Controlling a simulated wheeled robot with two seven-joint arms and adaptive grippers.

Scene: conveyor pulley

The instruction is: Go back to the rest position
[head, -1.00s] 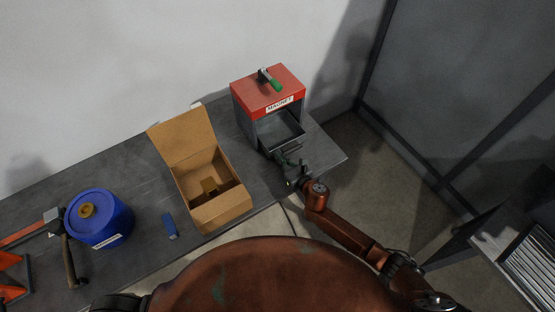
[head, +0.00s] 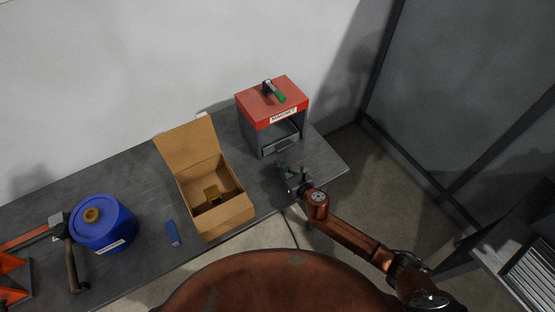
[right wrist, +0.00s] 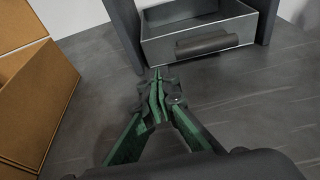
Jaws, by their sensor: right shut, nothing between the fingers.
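My right gripper (head: 291,171) is shut and empty, just above the table in front of the red-topped magnet box (head: 272,103). In the right wrist view its green-and-black fingers (right wrist: 156,82) are together and point at the grey drawer (right wrist: 203,45) of that box. The fingertips are apart from the drawer's dark bar handle (right wrist: 207,42). My left gripper is not in view.
An open cardboard box (head: 227,222) stands left of my right gripper; its side also shows in the right wrist view (right wrist: 42,105). A blue drum (head: 104,232), a small blue block (head: 172,233) and a hammer (head: 70,255) are farther left on the grey table (head: 145,185).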

